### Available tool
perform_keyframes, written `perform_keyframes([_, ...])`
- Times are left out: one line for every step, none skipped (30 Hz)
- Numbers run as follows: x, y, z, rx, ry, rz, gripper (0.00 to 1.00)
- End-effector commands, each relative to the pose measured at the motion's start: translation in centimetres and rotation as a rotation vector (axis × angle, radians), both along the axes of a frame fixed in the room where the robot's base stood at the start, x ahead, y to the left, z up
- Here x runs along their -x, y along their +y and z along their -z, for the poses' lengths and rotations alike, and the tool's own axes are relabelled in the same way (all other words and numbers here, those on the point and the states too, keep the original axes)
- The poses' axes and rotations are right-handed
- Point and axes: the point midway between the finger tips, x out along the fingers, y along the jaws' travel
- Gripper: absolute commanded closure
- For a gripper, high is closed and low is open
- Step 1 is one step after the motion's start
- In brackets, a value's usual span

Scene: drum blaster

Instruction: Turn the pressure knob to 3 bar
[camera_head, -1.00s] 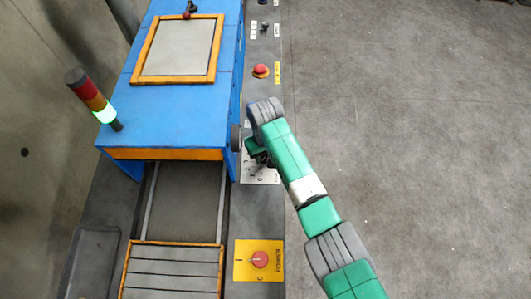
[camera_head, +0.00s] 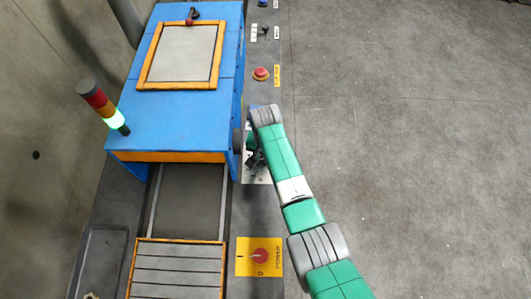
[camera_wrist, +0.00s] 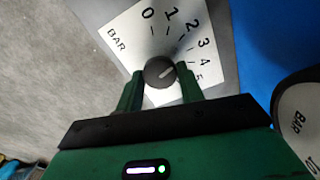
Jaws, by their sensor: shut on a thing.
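The pressure knob (camera_wrist: 159,72) is a round dark knob on a white plate (camera_wrist: 145,32) marked BAR with numbers 0 to 5. Its short light pointer line aims right and slightly up, toward the 3 and 4 marks; I cannot tell exactly which value. My gripper (camera_wrist: 160,82) is shut on the knob, one finger on each side. In the head view my gripper (camera_head: 254,158) is over the white plate (camera_head: 257,178) beside the blue machine, and my arm hides the knob.
A round BAR gauge (camera_wrist: 300,120) is close by on the right in the wrist view. The blue machine (camera_head: 170,115) stands left of the panel strip. A red emergency button (camera_head: 261,73) and a red power switch (camera_head: 260,257) flank my gripper. The floor at right is clear.

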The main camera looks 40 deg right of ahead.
Motion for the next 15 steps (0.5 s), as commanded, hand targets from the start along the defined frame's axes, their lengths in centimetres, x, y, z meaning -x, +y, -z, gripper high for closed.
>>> perform_keyframes([-0.06, 0.07, -0.15, 0.000, 0.000, 0.032, 0.85])
perform_keyframes([-0.05, 0.06, -0.14, 0.000, 0.000, 0.053, 0.85])
perform_keyframes([-0.04, 0.03, -0.12, 0.000, -0.001, 0.080, 0.85])
perform_keyframes([-0.04, 0.02, -0.11, 0.000, -0.001, 0.099, 0.85])
perform_keyframes([-0.03, 0.02, -0.10, 0.000, 0.000, 0.116, 0.85])
perform_keyframes([-0.05, 0.02, -0.10, 0.000, 0.000, 0.138, 0.85])
perform_keyframes([-0.06, 0.02, -0.10, 0.000, -0.001, 0.153, 0.85])
perform_keyframes([-0.06, 0.03, -0.10, 0.000, -0.001, 0.168, 0.85])
perform_keyframes([-0.07, 0.03, -0.10, 0.000, -0.001, 0.184, 0.85])
perform_keyframes([-0.06, 0.02, -0.09, 0.000, -0.001, 0.197, 0.85])
perform_keyframes([-0.06, 0.00, -0.09, 0.000, -0.001, 0.208, 0.85])
perform_keyframes([-0.05, -0.02, -0.09, 0.000, -0.001, 0.221, 0.85])
perform_keyframes([-0.05, -0.03, -0.09, 0.001, -0.001, 0.230, 0.85])
perform_keyframes([-0.04, -0.03, -0.09, 0.001, 0.000, 0.238, 0.85])
perform_keyframes([-0.04, -0.03, -0.08, 0.001, 0.000, 0.246, 0.85])
